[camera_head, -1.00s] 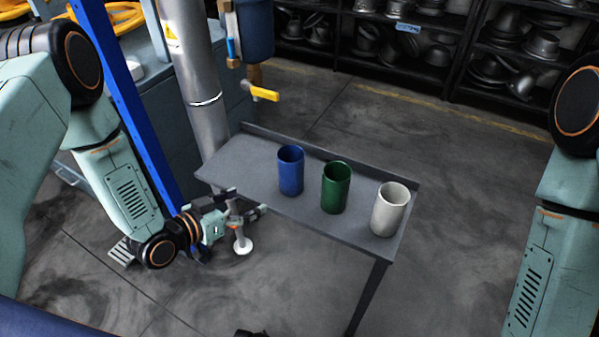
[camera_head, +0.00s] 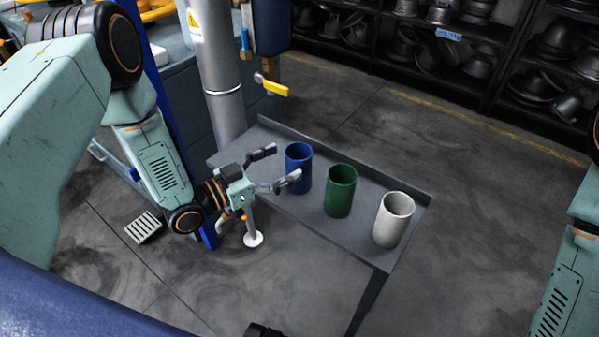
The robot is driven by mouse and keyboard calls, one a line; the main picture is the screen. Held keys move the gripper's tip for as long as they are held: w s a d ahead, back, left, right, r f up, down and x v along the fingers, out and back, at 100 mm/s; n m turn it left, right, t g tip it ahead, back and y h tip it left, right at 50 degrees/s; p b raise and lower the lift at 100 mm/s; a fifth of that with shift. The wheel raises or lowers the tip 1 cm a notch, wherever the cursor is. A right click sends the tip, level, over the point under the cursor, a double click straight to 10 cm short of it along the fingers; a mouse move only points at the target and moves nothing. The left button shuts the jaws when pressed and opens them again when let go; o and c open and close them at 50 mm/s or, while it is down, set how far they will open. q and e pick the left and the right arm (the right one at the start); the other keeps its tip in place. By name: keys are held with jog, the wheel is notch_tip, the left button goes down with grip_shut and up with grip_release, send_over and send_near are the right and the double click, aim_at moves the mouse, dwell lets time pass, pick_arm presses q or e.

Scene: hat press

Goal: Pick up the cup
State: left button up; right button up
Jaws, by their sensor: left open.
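Three cups stand upright in a row on a narrow grey metal table (camera_head: 330,232). The blue cup (camera_head: 299,168) is at the left, the green cup (camera_head: 340,191) in the middle and the white cup (camera_head: 393,220) at the right. My left gripper (camera_head: 279,168) is open, just left of the blue cup, its fingers pointing toward it. The near fingertip overlaps the blue cup's left edge in the picture; I cannot tell whether it touches. Nothing is between the fingers. My right arm shows at the right edge, but its gripper is out of view.
The table has a raised rim at the back. A grey pipe (camera_head: 216,75) and a blue post stand behind my left arm. A yellow-handled valve (camera_head: 271,85) hangs above the table's far left. Dark shelves with metal hat forms (camera_head: 556,38) line the back. The floor right of the table is clear.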

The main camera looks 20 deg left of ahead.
aim_at(288, 158)
pick_arm(q)
jog(key=x, duration=0.2)
jog(key=b+x, duration=0.1)
jog(key=x, duration=0.1)
jog(key=shift+a+r, duration=0.1)
jog(key=shift+r, duration=0.15)
jog(key=shift+w+f, duration=0.1)
jog(key=shift+w, duration=0.4)
jog(key=shift+d, duration=0.4)
jog(key=shift+a, duration=0.15)
jog(key=c, duration=1.7)
